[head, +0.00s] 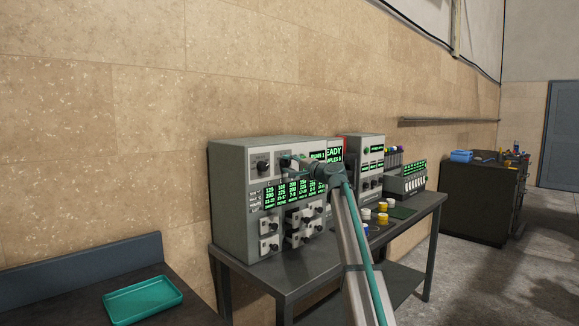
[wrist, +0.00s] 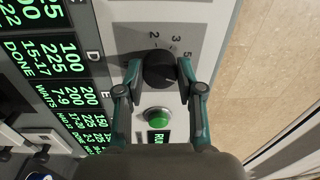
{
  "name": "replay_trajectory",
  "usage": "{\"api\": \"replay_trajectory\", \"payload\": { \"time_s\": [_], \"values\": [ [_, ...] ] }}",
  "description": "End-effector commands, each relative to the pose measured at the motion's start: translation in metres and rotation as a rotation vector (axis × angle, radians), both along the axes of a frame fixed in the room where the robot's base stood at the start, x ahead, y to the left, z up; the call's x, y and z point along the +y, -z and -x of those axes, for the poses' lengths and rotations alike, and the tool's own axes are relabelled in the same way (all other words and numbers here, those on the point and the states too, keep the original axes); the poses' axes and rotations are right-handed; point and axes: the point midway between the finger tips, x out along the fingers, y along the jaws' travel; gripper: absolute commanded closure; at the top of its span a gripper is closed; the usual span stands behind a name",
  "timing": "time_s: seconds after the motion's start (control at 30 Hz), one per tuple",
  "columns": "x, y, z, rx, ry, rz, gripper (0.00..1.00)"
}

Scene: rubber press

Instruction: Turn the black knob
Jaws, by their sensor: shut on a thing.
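The black knob (wrist: 159,70) sits on a light grey panel with numbers around it, in the wrist view. My gripper (wrist: 159,72) has one finger on each side of the knob, and the fingertips are closed on it. In the head view my gripper (head: 290,163) reaches the upper front of the grey press machine (head: 232,200). There the knob it holds is too small and covered to make out clearly.
A green button (wrist: 158,118) sits close to the knob, between my fingers. Green-lit displays (wrist: 60,60) lie to its left. In the head view, another knob (head: 262,166) is left of my gripper. The machine stands on a dark table (head: 290,272), and a teal tray (head: 145,298) lies at front left.

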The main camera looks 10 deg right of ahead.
Motion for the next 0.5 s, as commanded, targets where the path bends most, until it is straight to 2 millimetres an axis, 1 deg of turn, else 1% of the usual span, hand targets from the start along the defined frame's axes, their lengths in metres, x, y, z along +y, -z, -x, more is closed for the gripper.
{"api": "replay_trajectory", "payload": {
  "time_s": [0.03, 0.07, 0.1, 0.17, 0.2, 0.5],
  "values": [
    [0.0003, 0.0007, 0.0003, 0.001, -0.001, 0.001, 0.98],
    [0.0003, 0.0007, 0.0003, 0.001, -0.001, 0.001, 0.58],
    [0.0003, 0.0007, 0.0003, 0.001, -0.001, 0.001, 0.51],
    [0.0003, 0.0006, 0.0003, 0.001, -0.001, 0.000, 0.41],
    [0.0002, 0.0005, 0.0002, 0.001, -0.001, 0.000, 0.37],
    [-0.0004, 0.0003, 0.0008, 0.001, 0.000, -0.001, 0.37]
  ]
}}
